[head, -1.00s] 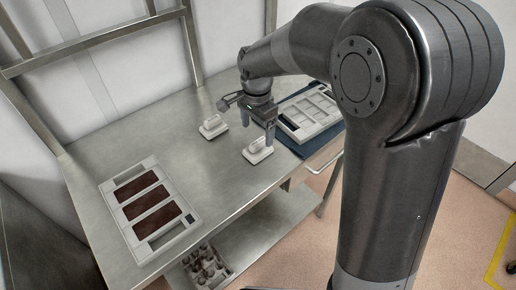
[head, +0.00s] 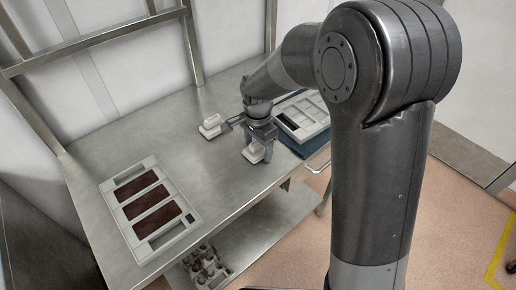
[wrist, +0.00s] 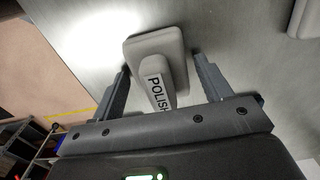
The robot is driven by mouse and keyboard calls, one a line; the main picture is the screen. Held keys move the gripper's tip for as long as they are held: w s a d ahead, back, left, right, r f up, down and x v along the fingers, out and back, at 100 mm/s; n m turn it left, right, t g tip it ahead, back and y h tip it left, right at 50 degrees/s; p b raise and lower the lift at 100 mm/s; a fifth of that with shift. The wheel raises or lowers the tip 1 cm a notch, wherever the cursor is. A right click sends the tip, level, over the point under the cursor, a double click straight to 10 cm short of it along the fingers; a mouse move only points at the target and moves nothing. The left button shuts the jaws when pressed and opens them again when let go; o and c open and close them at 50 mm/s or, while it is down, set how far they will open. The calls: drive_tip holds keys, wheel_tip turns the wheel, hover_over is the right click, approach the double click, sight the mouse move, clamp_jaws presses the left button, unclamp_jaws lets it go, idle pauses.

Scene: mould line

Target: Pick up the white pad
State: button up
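A white pad (head: 254,157) with a raised handle sits on the steel table, under my gripper (head: 257,148). In the wrist view the pad (wrist: 158,48) shows a grip labelled "POLISH". The open fingers of my gripper (wrist: 161,68) stand on either side of it, with a gap visible at each side. A second, similar white pad (head: 211,126) sits on the table to the left and behind. Part of it also shows at the top right of the wrist view (wrist: 304,18). In the head view the gripper hides much of the nearer pad.
A pale mould tray with dark brown fillings (head: 128,212) lies at the table's left. An empty pale mould tray (head: 290,122) lies on a dark blue mat (head: 313,147) at the right. A box of small items (head: 207,265) stands on the lower shelf. The table's middle is clear.

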drive_tip(key=c, duration=0.9)
drive_tip(key=shift+r, duration=0.15)
drive_tip(key=shift+r, duration=0.25)
drive_tip(key=r, duration=0.4)
drive_tip(key=shift+d, duration=0.25)
drive_tip(key=s+d+r, duration=0.2)
drive_tip(key=d+r, duration=0.4)
drive_tip(key=d, duration=0.5)
drive_tip(key=shift+r, duration=0.15)
